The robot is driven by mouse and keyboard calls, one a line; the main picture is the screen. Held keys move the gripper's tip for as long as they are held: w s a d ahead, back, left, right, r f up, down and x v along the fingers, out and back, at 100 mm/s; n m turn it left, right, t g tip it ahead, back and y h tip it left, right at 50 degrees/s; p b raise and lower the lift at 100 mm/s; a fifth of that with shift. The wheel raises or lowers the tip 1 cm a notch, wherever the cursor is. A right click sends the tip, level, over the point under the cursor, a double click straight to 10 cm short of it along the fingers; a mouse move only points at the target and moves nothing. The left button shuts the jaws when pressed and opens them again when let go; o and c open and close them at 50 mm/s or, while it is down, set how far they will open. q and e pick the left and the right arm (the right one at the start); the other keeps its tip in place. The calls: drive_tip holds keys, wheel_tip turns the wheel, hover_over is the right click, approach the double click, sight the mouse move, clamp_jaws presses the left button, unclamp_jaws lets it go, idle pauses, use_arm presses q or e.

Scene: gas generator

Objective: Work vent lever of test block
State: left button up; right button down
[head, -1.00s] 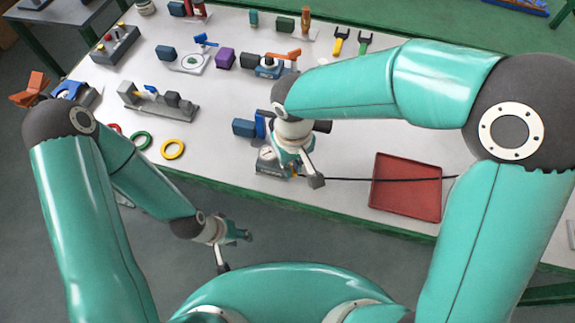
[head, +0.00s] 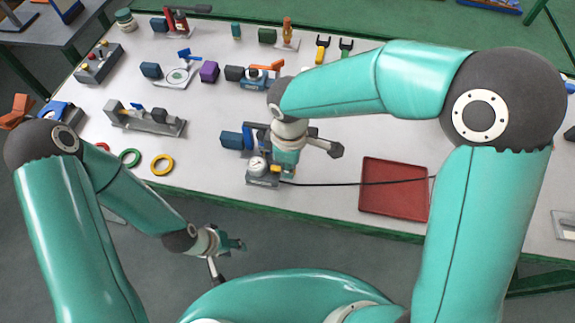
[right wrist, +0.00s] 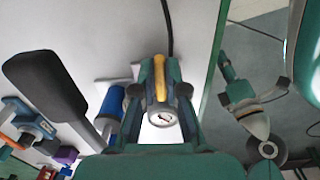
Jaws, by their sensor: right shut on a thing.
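The test block (head: 262,179) stands near the front edge of the table, with a round white gauge (head: 257,166) and a black hose leading right. The gauge also shows in the right wrist view (right wrist: 163,118). My right gripper (head: 286,172) reaches down onto the block. In the right wrist view its fingers (right wrist: 161,75) are shut on a yellow lever (right wrist: 159,78) just beyond the gauge. The lever's base is hidden. My left gripper (head: 236,244) hangs in front of the table, away from the block; its finger gap is too small to tell.
A red tray (head: 394,190) lies right of the block, with the black hose (head: 335,184) crossing it. A dark blue block (head: 231,141) stands close behind the test block. Yellow (head: 162,165) and green (head: 130,158) rings lie left. Several fixtures fill the back of the table.

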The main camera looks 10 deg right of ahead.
drive_tip(key=shift+w+n, duration=0.1)
drive_tip(key=shift+n, duration=0.2)
drive_tip(key=c, duration=1.2)
unclamp_jaws()
wheel_tip(320, 180, up, 12)
drive_tip(key=shift+f, duration=0.1)
